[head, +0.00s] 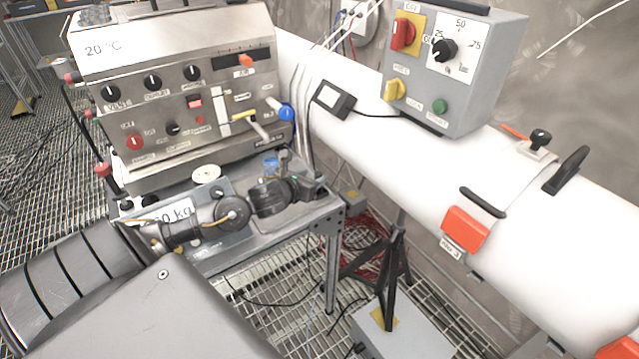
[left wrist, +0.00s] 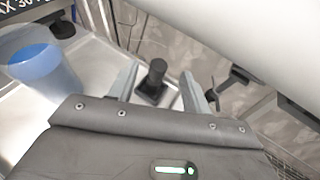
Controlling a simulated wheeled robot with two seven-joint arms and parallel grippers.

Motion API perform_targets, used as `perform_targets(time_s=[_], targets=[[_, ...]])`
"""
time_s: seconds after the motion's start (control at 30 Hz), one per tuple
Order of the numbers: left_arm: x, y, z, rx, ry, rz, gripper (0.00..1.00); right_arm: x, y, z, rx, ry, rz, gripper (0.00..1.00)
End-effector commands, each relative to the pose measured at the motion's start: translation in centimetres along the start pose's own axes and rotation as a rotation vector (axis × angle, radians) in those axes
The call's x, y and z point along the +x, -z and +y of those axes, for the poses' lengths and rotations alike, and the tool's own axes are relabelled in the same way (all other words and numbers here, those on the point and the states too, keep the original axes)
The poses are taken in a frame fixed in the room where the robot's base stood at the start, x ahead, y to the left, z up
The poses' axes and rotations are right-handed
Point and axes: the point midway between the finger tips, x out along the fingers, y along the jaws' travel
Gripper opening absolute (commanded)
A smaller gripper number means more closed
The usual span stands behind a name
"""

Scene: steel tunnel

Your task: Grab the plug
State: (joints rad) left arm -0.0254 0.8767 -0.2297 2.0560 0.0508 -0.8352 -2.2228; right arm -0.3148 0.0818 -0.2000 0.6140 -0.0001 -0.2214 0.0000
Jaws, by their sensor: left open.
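The plug (left wrist: 155,80) is a black upright piece on a square black base, near the corner of the steel table in the left wrist view. My left gripper (left wrist: 159,74) is open, with one grey finger on each side of the plug. The fingers do not visibly touch it. In the head view my left gripper (head: 308,186) is over the right corner of the table (head: 285,228), pointing right. The plug is hard to make out there, mostly hidden by the gripper. My right gripper is not in view.
A blue cup (left wrist: 45,70) stands left of the gripper. A control box with knobs (head: 180,95) is at the table's back. A large white pipe (head: 400,165) carrying a grey switch box (head: 455,70) runs close on the right. A tripod stand (head: 390,270) is below.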

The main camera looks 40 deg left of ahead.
Motion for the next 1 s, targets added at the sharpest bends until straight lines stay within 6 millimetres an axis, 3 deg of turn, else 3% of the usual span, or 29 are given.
perform_targets(time_s=[0.1, 0.3, 0.63, 0.97, 1.0], targets=[[1.2, 0.0, -0.1, 0.0, 0.002, 0.001, 0.49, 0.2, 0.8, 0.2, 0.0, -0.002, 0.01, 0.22], [1.7, 0.0, -0.2, 0.0, 0.004, 0.001, 0.49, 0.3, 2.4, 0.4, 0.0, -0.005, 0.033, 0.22], [6.1, 0.3, 0.0, -0.001, 0.004, 0.001, 0.49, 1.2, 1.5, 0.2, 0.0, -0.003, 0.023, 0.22], [6.7, 0.2, 0.0, 0.001, 0.005, 0.002, 0.49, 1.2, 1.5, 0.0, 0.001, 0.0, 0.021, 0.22], [6.7, 0.2, 0.0, 0.001, 0.005, 0.002, 0.43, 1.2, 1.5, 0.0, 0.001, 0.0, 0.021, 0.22]])
